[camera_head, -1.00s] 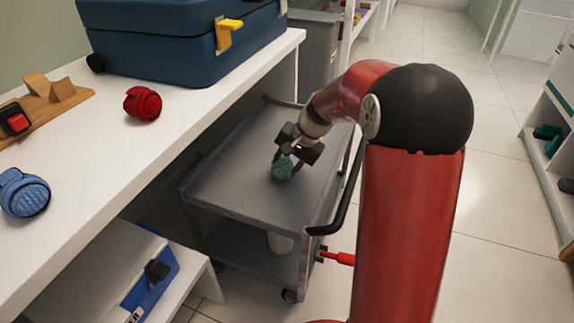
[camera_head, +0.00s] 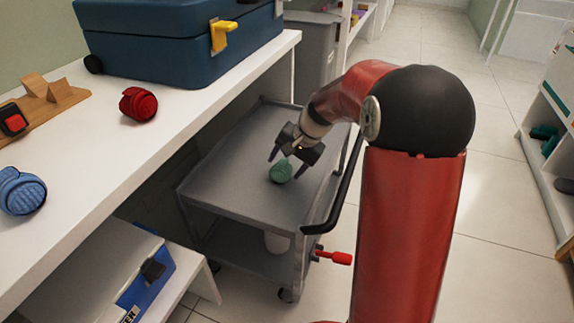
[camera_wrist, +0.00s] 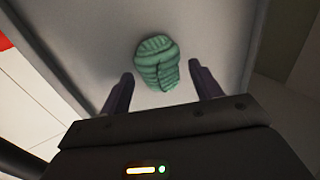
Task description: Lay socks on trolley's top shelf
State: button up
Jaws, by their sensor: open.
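A rolled green pair of socks (camera_head: 281,171) lies on the grey trolley's top shelf (camera_head: 238,190). My gripper (camera_head: 285,165) is open just above and behind it, with the fingers spread. In the wrist view the green socks (camera_wrist: 157,62) lie just beyond and between the two fingertips (camera_wrist: 166,82), touching neither as far as I can see. A rolled red pair of socks (camera_head: 138,104) and a rolled blue pair of socks (camera_head: 22,191) lie on the white counter at the left.
The white counter (camera_head: 95,190) also bears a blue case (camera_head: 180,40) and a wooden stand with a watch-like item (camera_head: 30,108). The trolley's black handle (camera_head: 340,195) is near my arm. A white cylinder (camera_head: 276,242) stands on the lower shelf. The top shelf is otherwise clear.

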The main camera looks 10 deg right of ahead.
jog(key=p+v, duration=0.2)
jog(key=v, duration=0.8)
jog(key=s+a+r+n+h, duration=0.1)
jog(key=s+a+r+n, duration=0.1)
jog(key=s, duration=0.4)
jog(key=s+a+r+n+h, duration=0.1)
jog(key=s+a+r, duration=0.15)
jog(key=s, duration=0.45)
jog(key=s+f+n+t+h, duration=0.2)
jog(key=s+n, duration=0.2)
jog(key=s, duration=0.9)
jog(key=shift+d+t, duration=0.15)
jog(key=shift+t, duration=0.15)
jog(key=shift+s+r, duration=0.15)
